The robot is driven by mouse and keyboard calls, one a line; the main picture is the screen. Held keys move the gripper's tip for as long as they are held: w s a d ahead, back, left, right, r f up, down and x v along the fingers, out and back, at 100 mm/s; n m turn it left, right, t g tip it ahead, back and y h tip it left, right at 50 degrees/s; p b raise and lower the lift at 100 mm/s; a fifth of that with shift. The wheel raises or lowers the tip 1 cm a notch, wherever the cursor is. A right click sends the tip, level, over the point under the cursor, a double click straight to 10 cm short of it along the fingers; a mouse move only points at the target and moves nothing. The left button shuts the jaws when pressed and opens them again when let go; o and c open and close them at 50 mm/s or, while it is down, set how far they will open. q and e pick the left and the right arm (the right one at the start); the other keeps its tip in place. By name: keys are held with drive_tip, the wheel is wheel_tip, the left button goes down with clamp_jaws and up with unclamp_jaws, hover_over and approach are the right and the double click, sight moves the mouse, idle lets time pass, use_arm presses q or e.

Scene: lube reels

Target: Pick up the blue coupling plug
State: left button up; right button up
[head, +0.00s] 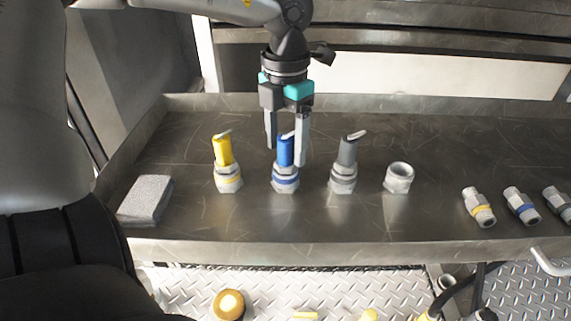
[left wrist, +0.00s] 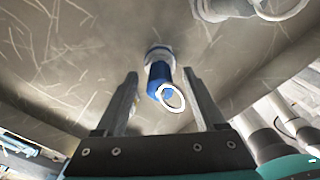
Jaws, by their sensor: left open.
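The blue coupling plug (head: 286,151) stands upright in a metal socket with a blue band (head: 285,180) on the steel tray, between a yellow plug and a grey plug. My left gripper (head: 286,154) points down over it, open, with a finger to each side of the plug in the head view. In the left wrist view the blue plug (left wrist: 159,77) with its pale ring (left wrist: 171,98) shows between the two open fingers (left wrist: 158,82). I cannot tell whether either finger touches it. My right gripper is not in view.
The yellow plug (head: 222,150) and grey plug (head: 348,152) stand close on either side. An empty metal socket (head: 398,177) is farther right. Loose banded fittings (head: 479,207) lie at the right. A grey block (head: 146,199) lies at the left. The steel tray (head: 330,232) has raised edges.

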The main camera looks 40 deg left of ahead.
sight(284, 164)
use_arm(q)
drive_tip(key=shift+f, duration=1.3)
clamp_jaws()
